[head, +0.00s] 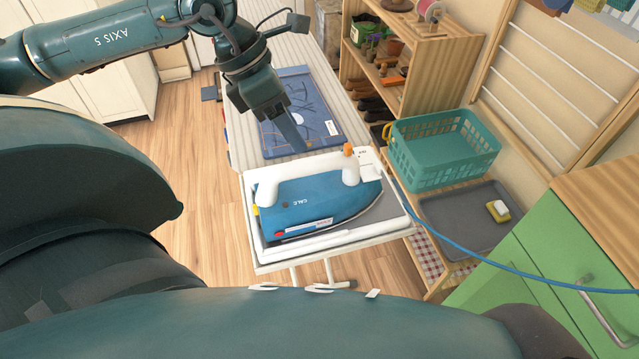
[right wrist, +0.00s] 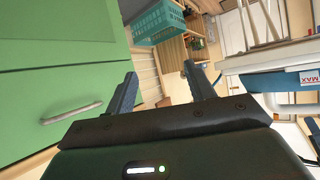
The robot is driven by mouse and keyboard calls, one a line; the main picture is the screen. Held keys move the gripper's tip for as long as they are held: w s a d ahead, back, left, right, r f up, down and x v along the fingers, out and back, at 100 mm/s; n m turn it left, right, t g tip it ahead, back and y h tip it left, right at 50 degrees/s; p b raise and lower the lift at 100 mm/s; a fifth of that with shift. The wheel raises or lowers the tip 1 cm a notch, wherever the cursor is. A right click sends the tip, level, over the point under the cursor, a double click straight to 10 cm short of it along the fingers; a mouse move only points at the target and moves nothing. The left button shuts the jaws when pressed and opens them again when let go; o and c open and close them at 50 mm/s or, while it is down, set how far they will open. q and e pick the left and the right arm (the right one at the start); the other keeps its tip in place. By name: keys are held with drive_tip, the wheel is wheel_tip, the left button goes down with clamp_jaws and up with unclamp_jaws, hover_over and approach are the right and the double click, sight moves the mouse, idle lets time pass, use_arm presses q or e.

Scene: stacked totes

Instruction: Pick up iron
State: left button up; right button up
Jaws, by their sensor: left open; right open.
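A blue and white iron (head: 318,198) lies on a white rest at the near end of the ironing board, in the middle of the head view. Its white handle arches over the blue body, and a blue cord runs off to the right. My left gripper (head: 298,143) hangs just behind the iron, pointing down over the board; it is open and apart from the handle. My right gripper (right wrist: 158,85) shows in the right wrist view, open and empty, with a green cabinet on its left. It is not visible in the head view.
The striped ironing board (head: 240,150) carries a dark blue folded cloth (head: 325,108). At the right are a teal basket (head: 440,150), a grey tray (head: 455,222) with a small yellow item, and a green cabinet (head: 535,265). A wooden shelf (head: 440,55) stands behind. Wooden floor at left is clear.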

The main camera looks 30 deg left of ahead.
sight(318, 158)
use_arm(q)
drive_tip(key=x, duration=0.5)
drive_tip(key=shift+d+f, duration=0.25)
drive_tip(key=shift+f, duration=0.1)
drive_tip(key=x, duration=0.2)
drive_tip(key=p+x, duration=0.1)
drive_tip(key=x, duration=0.1)
drive_tip(key=shift+w+d, duration=0.25)
drive_tip(key=shift+d, duration=0.05)
drive_tip(key=shift+d+f+p, duration=0.1)
drive_tip(key=shift+f+p, duration=0.2)
drive_tip(key=shift+f, duration=0.1)
clamp_jaws()
idle(0.3)
drive_tip(key=shift+w+r, duration=0.15)
drive_tip(key=shift+r, duration=0.1)
